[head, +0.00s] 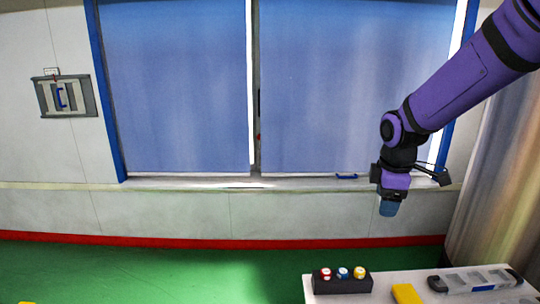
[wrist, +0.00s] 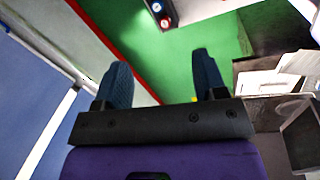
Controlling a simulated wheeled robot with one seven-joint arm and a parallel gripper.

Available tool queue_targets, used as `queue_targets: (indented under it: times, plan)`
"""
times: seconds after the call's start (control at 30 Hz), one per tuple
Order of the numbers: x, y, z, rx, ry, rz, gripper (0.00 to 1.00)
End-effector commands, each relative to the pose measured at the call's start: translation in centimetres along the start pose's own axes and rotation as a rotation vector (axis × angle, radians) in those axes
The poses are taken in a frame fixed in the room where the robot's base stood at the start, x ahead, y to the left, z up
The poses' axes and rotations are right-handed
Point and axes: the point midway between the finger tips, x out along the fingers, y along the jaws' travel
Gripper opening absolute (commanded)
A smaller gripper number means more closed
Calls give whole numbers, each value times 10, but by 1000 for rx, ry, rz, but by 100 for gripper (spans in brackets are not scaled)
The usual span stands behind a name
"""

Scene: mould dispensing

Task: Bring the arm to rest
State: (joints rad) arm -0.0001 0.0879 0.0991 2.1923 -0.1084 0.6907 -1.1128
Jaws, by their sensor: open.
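My gripper (head: 389,207) hangs from my purple arm at the right of the head view, above and behind the white table. It points down, well clear of the table and of everything on it. In the wrist view my gripper (wrist: 162,85) shows two blue fingers spread wide apart. It is open, with nothing between the fingers but the green floor and red strip far behind them.
A white table (head: 385,295) at the lower right bears a black block (head: 343,285) with red, blue and yellow-topped items, a yellow block (head: 406,293) and a grey mould tray (head: 475,281). Blue-blinded windows (head: 355,85) stand behind. The green floor (head: 150,270) at left is mostly clear.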

Motion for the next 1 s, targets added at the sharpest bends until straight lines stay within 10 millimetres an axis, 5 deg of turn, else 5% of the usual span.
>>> queue_targets:
  times: [0.2,0.5,1.0]
  plan:
    - [-60,-38,24,282,24,63,65]
    - [-117,-100,56,674,93,123,65]
    - [-158,-199,96,1229,252,149,65]
